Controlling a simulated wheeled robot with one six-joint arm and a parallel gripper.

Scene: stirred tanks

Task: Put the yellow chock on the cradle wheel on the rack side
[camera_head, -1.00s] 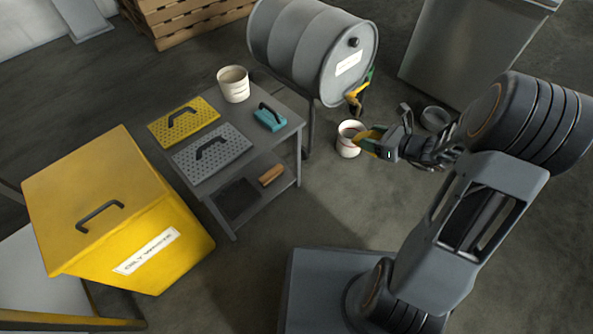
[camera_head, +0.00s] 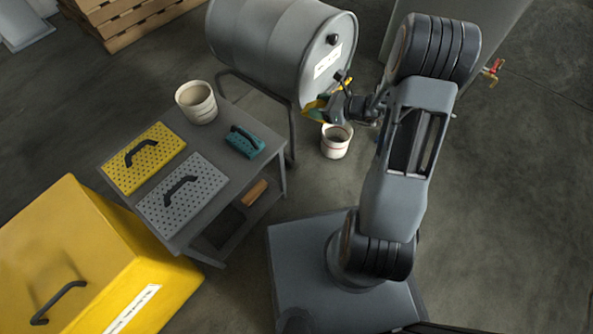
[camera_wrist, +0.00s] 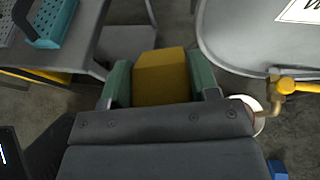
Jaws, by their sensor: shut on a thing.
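My gripper (camera_head: 316,110) is shut on the yellow chock, with its green fingers on either side of it. The chock (camera_wrist: 161,77) shows clearly between the fingers in the wrist view. In the head view my gripper is in front of the lower end of the grey drum (camera_head: 285,50), above the white bucket. The drum lies on its side on a dark frame (camera_head: 262,86). The cradle wheels cannot be made out in either view.
A white bucket (camera_head: 336,141) stands on the floor under the drum. A brass tap with a yellow handle (camera_wrist: 290,88) sticks out from the drum. A grey cart (camera_head: 235,185) with perforated plates and a teal caddy (camera_head: 244,142) is to the left. A yellow bin (camera_head: 90,265) is nearer.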

